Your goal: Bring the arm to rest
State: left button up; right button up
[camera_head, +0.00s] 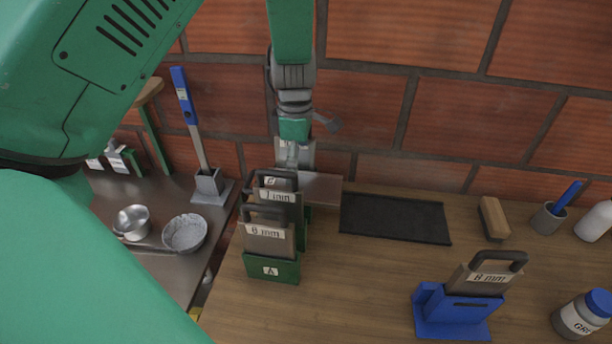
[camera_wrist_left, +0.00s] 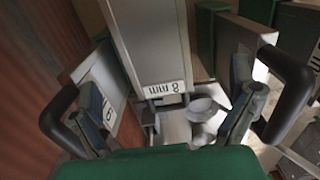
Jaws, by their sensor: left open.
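My left arm comes in from the upper left and hangs down in front of the brick wall. Its gripper (camera_head: 292,155) is above the back of a green holder (camera_head: 272,268) marked A, which holds several grey plates with dark handles. The front plate (camera_head: 268,237) reads 8 mm or 6 mm; the one behind reads 1 mm. In the left wrist view the open fingers (camera_wrist_left: 168,112) stand wide apart. A grey plate labelled 8 mm (camera_wrist_left: 160,45) shows beyond the gap, with dark handles at both sides. I cannot tell if the fingers touch anything. My right gripper is out of view.
A blue holder (camera_head: 452,318) with a 6 mm plate stands at the front right. A black mat (camera_head: 395,218), a brush block (camera_head: 494,218) and a blue-lidded jar (camera_head: 582,314) are on the wooden table. Two metal bowls (camera_head: 185,233) are on the left counter.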

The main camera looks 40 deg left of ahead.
pick_arm(q)
jog(key=shift+a+r, duration=0.45)
jog(key=shift+r, duration=0.25)
jog(key=shift+d+r, duration=0.45)
jog(key=shift+d, duration=0.4)
